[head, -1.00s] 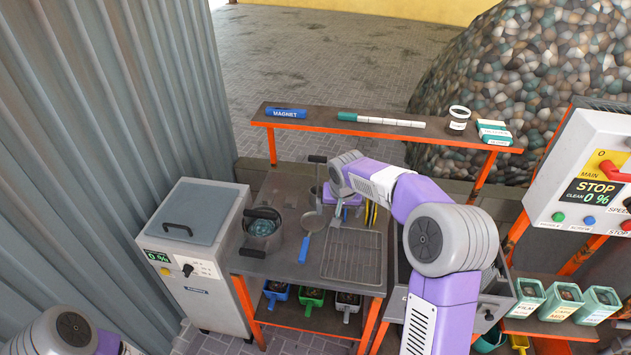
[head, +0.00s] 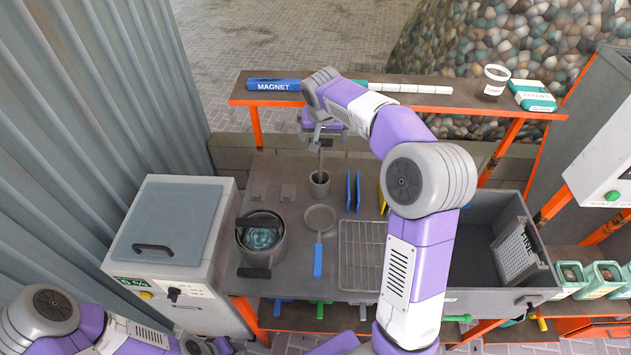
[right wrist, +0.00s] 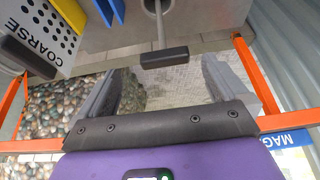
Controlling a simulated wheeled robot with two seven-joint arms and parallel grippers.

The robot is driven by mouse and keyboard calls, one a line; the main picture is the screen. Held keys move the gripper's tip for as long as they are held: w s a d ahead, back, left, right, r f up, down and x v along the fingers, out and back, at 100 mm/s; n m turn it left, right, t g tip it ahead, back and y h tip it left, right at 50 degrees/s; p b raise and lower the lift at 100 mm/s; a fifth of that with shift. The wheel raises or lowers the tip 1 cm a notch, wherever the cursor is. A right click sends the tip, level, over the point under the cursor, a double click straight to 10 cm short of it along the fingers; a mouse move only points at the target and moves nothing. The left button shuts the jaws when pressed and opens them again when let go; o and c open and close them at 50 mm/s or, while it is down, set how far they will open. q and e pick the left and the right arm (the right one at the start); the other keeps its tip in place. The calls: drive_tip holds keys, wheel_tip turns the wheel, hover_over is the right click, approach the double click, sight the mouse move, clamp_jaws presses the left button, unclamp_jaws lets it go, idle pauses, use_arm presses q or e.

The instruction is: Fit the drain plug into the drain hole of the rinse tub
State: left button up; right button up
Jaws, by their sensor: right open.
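A thin rod (head: 320,162) stands upright in a small grey cup (head: 320,188) on the bench. In the right wrist view its dark T-shaped handle (right wrist: 165,57) shows; it may be the drain plug, but its lower end is hidden. My right gripper (head: 318,132) is above the cup, near the top of the rod. In the right wrist view the gripper (right wrist: 164,82) is open, with the handle just beyond and between its fingertips. The grey rinse tub (head: 476,255) is right of my right arm. Its drain hole cannot be made out. My left gripper is not clearly seen at the bottom left.
A pot (head: 262,255), a blue-handled strainer (head: 319,222) and a wire rack (head: 360,255) lie on the bench. A shelf (head: 420,99) with a blue magnet (head: 273,85) runs behind the gripper.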

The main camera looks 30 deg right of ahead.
sight(321, 148)
drive_tip(key=x, duration=0.6)
drive_tip(key=b+x, duration=0.1)
drive_tip(key=x, duration=0.2)
drive_tip(key=shift+w+a, duration=0.1)
drive_tip(key=shift+a, duration=0.15)
drive_tip(key=shift+c, duration=0.5)
drive_tip(key=c, duration=1.3)
